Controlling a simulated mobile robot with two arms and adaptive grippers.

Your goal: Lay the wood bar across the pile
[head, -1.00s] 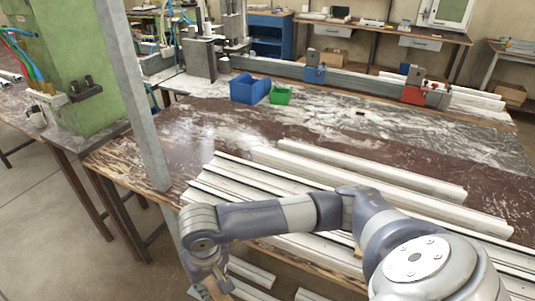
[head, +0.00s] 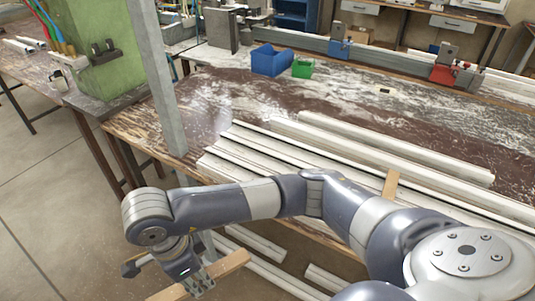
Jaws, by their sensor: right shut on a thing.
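My right gripper (head: 200,284) is low at the bottom, left of centre, in front of the table's near edge. It is shut on a wood bar (head: 234,263), light brown, which sticks out on both sides of the fingers; its left end runs towards the bottom edge of the view. The pile of long white profiles (head: 262,153) lies on the table to the upper right of the gripper, partly hidden by my right arm. Another short piece of wood (head: 391,184) lies across the profiles at the right. My left gripper is not in view.
A grey upright post (head: 165,90) stands at the table's left edge, beside a green machine (head: 100,45). A blue bin (head: 271,60) and a green bin (head: 302,68) sit at the back. More white profiles (head: 255,243) lie below the table edge. The table (head: 215,100) behind the pile is mostly clear.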

